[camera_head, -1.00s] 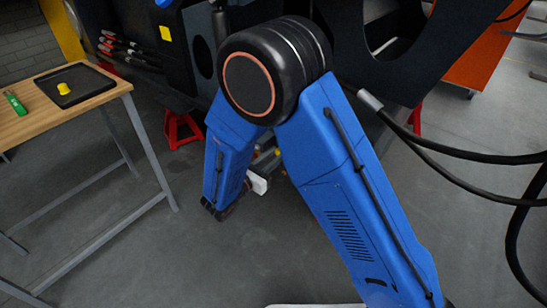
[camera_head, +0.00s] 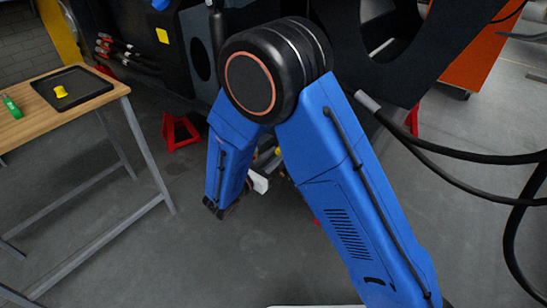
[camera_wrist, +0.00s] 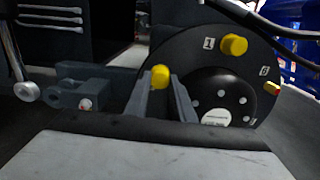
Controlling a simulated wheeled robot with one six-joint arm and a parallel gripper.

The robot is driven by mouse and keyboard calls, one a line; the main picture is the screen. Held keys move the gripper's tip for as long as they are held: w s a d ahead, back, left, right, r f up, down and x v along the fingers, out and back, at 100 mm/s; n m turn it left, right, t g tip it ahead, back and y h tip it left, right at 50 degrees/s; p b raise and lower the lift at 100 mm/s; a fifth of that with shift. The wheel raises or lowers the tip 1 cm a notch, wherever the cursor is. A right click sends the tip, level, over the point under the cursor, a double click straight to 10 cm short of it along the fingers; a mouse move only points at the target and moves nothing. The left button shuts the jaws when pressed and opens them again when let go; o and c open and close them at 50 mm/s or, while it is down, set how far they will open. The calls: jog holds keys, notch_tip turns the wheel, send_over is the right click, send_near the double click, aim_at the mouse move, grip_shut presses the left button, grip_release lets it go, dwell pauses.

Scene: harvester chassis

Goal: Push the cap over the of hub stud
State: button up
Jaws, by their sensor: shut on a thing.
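In the wrist view my gripper (camera_wrist: 161,92) is shut on a yellow cap (camera_wrist: 160,76), which sits between its two grey fingertips. The cap is in front of the left edge of the dark round hub (camera_wrist: 190,58). I cannot tell whether it touches the hub, and any stud behind it is hidden. Another yellow cap (camera_wrist: 234,45) sits near the hub's top, by a label reading 1. A loose yellow cap (camera_head: 60,91) lies in the tray.
The black tray (camera_head: 92,84) is on a wooden table (camera_head: 45,124) at left, with a green-handled tool (camera_head: 11,107). A grey clevis bracket (camera_wrist: 85,92) is left of the gripper. A red stand (camera_head: 180,132) is below the chassis. Black cables (camera_head: 455,155) hang at right.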

jog(key=shift+x, duration=1)
jog(key=o, duration=0.9)
jog(key=shift+c, duration=0.2)
jog(key=shift+s+a, duration=0.1)
jog(key=shift+v, duration=2.4)
